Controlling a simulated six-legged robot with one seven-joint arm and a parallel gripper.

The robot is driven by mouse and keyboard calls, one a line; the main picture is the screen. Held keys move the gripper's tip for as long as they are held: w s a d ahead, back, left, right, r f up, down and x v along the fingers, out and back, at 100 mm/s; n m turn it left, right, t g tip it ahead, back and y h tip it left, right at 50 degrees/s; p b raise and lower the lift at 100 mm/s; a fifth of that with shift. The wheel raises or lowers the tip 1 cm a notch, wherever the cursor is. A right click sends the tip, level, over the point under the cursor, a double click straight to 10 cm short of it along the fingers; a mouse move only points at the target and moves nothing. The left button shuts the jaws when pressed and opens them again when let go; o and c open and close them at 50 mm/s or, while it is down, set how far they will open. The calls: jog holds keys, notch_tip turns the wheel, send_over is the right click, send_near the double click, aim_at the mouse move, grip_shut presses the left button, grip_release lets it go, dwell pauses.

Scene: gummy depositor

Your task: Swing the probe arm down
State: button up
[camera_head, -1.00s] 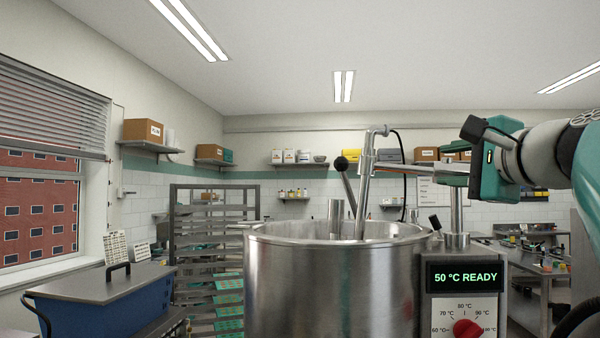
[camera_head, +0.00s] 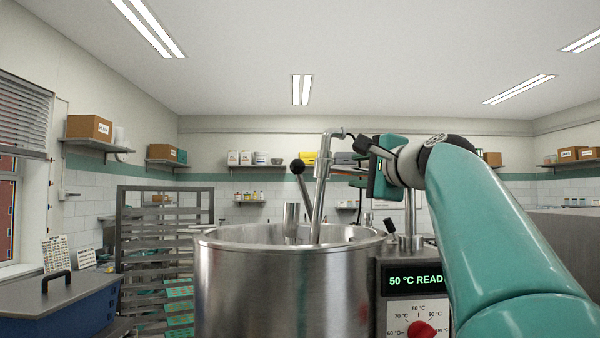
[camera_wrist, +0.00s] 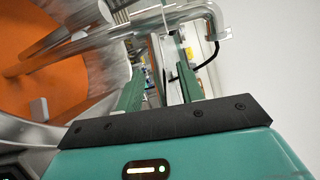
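The probe arm (camera_head: 321,185) is a bent metal tube with a black cable. Its lower end drops behind the rim of the steel kettle (camera_head: 285,290). In the wrist view the tube (camera_wrist: 195,14) curves across the top, and a straight metal tube reaches toward the orange mass (camera_wrist: 55,88) in the kettle. My gripper (camera_head: 372,168) is just right of the tube, above the kettle's right side. In the wrist view its green fingers (camera_wrist: 160,80) are apart, with a pale metallic part visible between them. Contact with it cannot be made out.
A lever with a black ball (camera_head: 298,166) rises from the kettle left of the tube. A control box (camera_head: 415,290) with a red knob and green display stands at the right. A tray rack (camera_head: 150,240) and a blue container (camera_head: 60,310) are at the left.

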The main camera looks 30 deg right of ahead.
aim_at(356, 171)
jog(key=shift+w+d, duration=0.1)
jog(key=shift+w, duration=1.25)
jog(key=shift+w, duration=0.15)
grip_shut()
